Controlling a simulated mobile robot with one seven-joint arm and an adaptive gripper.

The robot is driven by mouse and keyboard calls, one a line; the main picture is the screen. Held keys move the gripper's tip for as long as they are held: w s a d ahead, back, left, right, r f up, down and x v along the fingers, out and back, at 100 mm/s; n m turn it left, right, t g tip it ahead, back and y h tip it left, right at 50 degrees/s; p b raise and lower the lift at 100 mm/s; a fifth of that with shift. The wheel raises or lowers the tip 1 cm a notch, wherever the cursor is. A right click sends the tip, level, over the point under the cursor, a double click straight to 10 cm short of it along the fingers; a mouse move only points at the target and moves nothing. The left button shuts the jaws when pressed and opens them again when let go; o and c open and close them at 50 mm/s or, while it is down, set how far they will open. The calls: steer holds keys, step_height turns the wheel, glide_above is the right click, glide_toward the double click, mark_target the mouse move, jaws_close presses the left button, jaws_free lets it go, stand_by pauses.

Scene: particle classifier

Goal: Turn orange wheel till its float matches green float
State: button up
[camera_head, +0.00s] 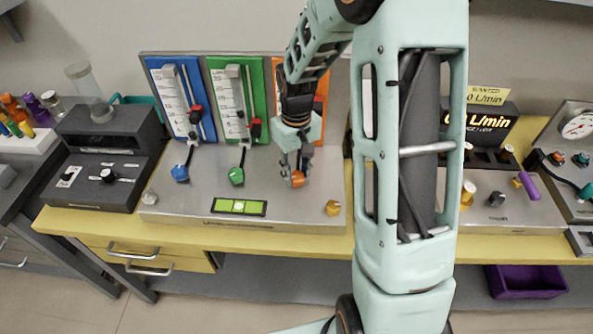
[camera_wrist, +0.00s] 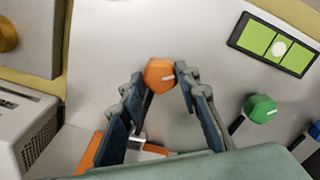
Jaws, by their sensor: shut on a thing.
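The orange wheel (camera_wrist: 159,76) is a faceted knob with a white mark, set on the metal panel. My gripper (camera_wrist: 160,84) is shut on it, one finger on each side; in the head view the orange wheel (camera_head: 297,180) shows at the fingertips. The orange gauge board (camera_head: 318,84) stands behind my arm, which hides most of it, including its float. The green gauge board (camera_head: 252,70) stands to its left, with a scale and a red piece (camera_head: 255,128) at its lower right. The green wheel (camera_head: 236,176) is on the panel below it.
A blue gauge board (camera_head: 182,72) and blue wheel (camera_head: 180,172) are at the left. A green level (camera_head: 239,207) lies at the panel's front, with a yellow knob (camera_head: 333,208) to its right. A dark display (camera_head: 480,120) stands right of my arm. A grey box (camera_head: 106,165) stands left.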

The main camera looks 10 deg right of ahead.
mark_target(297, 175)
steer(key=shift+n, duration=0.3)
steer(key=o, duration=1.1)
steer(key=shift+o, duration=0.2)
step_height(297, 175, up, 12)
